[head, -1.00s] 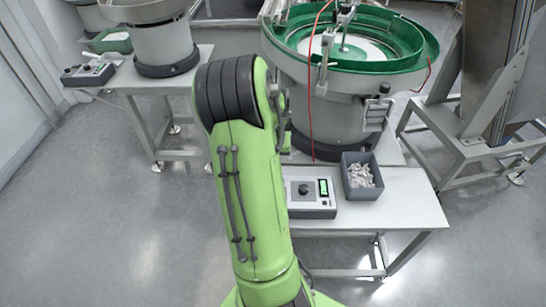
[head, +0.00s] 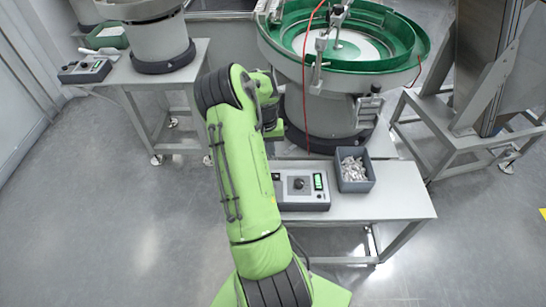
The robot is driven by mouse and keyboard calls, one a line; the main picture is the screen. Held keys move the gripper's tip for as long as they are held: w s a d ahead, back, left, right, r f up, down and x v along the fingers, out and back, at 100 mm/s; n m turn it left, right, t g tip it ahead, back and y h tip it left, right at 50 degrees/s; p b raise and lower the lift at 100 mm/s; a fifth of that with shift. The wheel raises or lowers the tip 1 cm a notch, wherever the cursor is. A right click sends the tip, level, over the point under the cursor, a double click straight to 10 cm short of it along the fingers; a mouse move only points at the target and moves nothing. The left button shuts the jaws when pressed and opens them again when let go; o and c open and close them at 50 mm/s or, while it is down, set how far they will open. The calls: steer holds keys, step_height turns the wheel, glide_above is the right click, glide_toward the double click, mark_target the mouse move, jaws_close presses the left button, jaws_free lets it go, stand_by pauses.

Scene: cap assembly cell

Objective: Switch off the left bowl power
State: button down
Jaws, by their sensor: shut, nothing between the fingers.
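Two bowl feeders stand on tables. The left feeder (head: 157,42) is grey, at the upper left, its top cut by the frame edge. Its control box (head: 84,70) lies at the left end of its table, with a small greenish display; its switch is too small to read. The right feeder (head: 335,110) has a green bowl (head: 400,58). Its control box (head: 301,192) sits in front of it, with a black knob and a lit green display; my arm covers its left edge. My green arm rises through the middle. My gripper is hidden behind it.
A grey bin (head: 354,182) of small pale parts stands beside the right control box. A green tray (head: 106,38) lies on the left table (head: 135,76). A metal frame (head: 480,120) stands at the right. The floor (head: 110,190) at the left is clear.

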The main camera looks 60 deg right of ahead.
mark_target(272, 176)
steer(key=f, duration=0.4)
steer(key=s+f+b, duration=0.1)
steer(key=f, duration=0.3)
steer(key=f+b, duration=0.1)
steer(key=f, duration=0.3)
steer(key=shift+s+d, duration=0.15)
steer(key=shift+d, duration=0.25)
steer(key=shift+s+f+b, duration=0.15)
steer(key=shift+f+b, duration=0.2)
steer(key=shift+b, duration=0.1)
steer(key=shift+r, duration=0.15)
steer(key=shift+w+a, duration=0.5)
steer(key=shift+w, duration=0.35)
step_height(272, 176, up, 14)
steer(key=w+p, duration=0.1)
steer(key=p, duration=0.3)
steer(key=shift+w+a, duration=0.2)
steer(key=shift+a, duration=0.15)
